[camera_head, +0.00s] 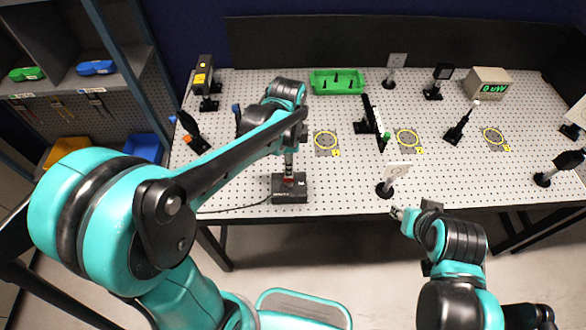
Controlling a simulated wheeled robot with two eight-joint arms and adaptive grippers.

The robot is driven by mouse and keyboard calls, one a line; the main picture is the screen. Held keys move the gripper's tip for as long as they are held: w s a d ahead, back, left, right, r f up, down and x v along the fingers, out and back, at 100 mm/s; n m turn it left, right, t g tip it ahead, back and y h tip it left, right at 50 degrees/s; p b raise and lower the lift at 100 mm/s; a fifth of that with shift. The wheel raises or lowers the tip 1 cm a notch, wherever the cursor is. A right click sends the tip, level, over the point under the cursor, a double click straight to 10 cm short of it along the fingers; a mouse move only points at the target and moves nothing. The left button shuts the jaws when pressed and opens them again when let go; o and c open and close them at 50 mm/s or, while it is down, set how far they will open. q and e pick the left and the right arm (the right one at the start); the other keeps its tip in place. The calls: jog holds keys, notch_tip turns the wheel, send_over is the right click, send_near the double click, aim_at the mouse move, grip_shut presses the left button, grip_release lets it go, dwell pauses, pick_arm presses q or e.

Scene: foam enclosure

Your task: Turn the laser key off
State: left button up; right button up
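A dark box (290,197), apparently the laser key controller, sits at the front edge of the perforated table, with a small red part showing near its top. A black cable runs left from it. My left arm reaches across the table from the left. My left gripper (289,172) points down right over the box, touching it or just above it; I cannot tell which. The arm and gripper hide the key, and the finger gap is too small to read. My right gripper (398,212) is by the table's front edge, away from the box; its opening is unclear.
A yellow-and-black laser unit (203,77) stands at back left. A green tray (337,82), a power meter (488,82) and several post-mounted optics are spread over the table. A white card on a stand (398,170) is close to my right gripper. Shelves stand at left.

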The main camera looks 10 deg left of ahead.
aim_at(289, 180)
pick_arm(q)
notch_tip(289, 180, down, 6)
jog(key=shift+w+r+b, duration=0.1)
jog(key=shift+r+b, duration=0.1)
jog(key=shift+b, duration=0.5)
jog(key=shift+f, duration=0.3)
grip_shut()
